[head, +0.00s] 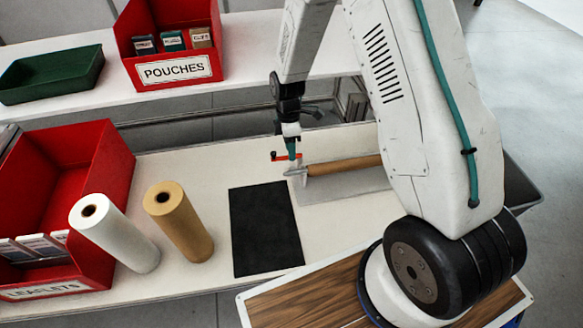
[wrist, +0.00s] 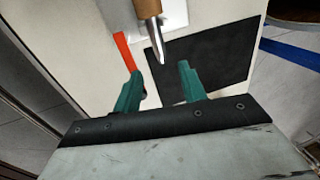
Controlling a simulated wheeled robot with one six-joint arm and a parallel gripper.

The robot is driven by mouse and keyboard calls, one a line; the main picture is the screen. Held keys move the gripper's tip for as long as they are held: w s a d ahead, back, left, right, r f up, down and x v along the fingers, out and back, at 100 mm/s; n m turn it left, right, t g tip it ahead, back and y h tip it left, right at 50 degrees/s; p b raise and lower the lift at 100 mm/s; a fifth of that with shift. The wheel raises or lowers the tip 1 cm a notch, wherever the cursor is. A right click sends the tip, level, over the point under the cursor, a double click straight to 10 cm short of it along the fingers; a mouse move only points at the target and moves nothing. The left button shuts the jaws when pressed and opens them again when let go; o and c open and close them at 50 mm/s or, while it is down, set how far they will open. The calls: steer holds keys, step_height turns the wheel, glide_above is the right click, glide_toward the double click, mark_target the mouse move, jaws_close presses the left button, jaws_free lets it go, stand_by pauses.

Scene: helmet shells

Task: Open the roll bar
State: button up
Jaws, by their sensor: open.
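A brown roll (head: 345,165) lies on a pale plate on the bench, with a pointed metal rod end (head: 297,171) sticking out of its left side. A red bar (head: 278,156) is beside the rod end. In the wrist view the red bar (wrist: 127,52) runs down to the left fingertip, and I cannot tell whether they touch. The metal tip (wrist: 156,42) points into the space between the fingers. My gripper (wrist: 158,78) is open, with teal fingers apart and nothing held. In the head view my gripper (head: 292,150) points down over the red bar, partly hiding it.
A black mat (head: 265,228) lies flat in front of the roll. A white roll (head: 115,233) and a tan roll (head: 179,222) stand upright at left, beside a red leaflets bin (head: 110,170). A red pouches bin (head: 190,80) and a green tray (head: 52,75) sit on the rear shelf.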

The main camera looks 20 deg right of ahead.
mark_target(291, 171)
steer(key=f, duration=0.2)
steer(key=s+f, duration=0.1)
steer(key=f, duration=0.5)
steer(key=shift+s+a+f, duration=0.15)
steer(key=shift+s+f, duration=0.05)
steer(key=shift+s, duration=0.05)
jaws_close()
